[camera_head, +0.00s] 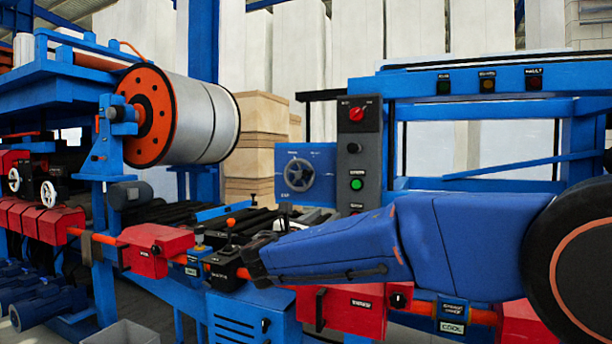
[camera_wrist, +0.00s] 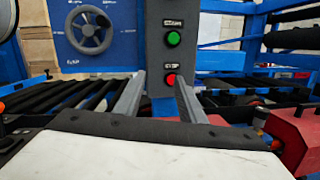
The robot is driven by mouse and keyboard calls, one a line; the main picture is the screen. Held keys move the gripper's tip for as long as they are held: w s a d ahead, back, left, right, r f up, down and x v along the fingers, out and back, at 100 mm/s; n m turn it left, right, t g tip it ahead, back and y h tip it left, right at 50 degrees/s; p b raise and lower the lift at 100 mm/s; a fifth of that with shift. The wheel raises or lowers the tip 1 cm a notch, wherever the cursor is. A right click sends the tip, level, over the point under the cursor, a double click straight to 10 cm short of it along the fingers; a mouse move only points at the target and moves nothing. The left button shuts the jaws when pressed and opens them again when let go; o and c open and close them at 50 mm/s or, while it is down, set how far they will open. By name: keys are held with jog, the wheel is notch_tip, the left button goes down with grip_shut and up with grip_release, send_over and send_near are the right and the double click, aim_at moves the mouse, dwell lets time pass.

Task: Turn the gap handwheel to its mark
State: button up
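The gap handwheel (camera_head: 298,174) is a grey spoked wheel on a blue panel (camera_head: 322,158), left of a grey control column. It also shows in the wrist view at the upper left, as a grey wheel (camera_wrist: 89,29) with a label below it. Small marks sit on the panel above the wheel, too small to read. My gripper (camera_wrist: 160,88) has its two grey fingers apart with nothing between them. It points toward the column, below and right of the wheel, and does not touch the wheel. In the head view my blue arm hides much of the gripper.
The grey column (camera_head: 358,145) carries a red switch, a green button (camera_wrist: 174,39) and, in the wrist view, a red button (camera_wrist: 170,79). Dark rollers (camera_wrist: 75,97) lie below the wheel panel. Red boxes (camera_head: 155,250) and a large coil (camera_head: 185,115) stand left.

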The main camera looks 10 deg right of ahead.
aim_at(305, 174)
jog(key=w+a+r+n+t, duration=0.2)
jog(key=a, duration=0.3)
jog(key=w+a+r+n+t, duration=0.2)
jog(key=w+a+r+n, duration=0.1)
jog(key=a, duration=0.2)
jog(key=shift+y, duration=0.4)
jog(key=x, duration=1.6)
jog(key=shift+w+d, duration=0.1)
jog(key=shift+d, duration=0.25)
jog(key=shift+c, duration=0.2)
grip_shut()
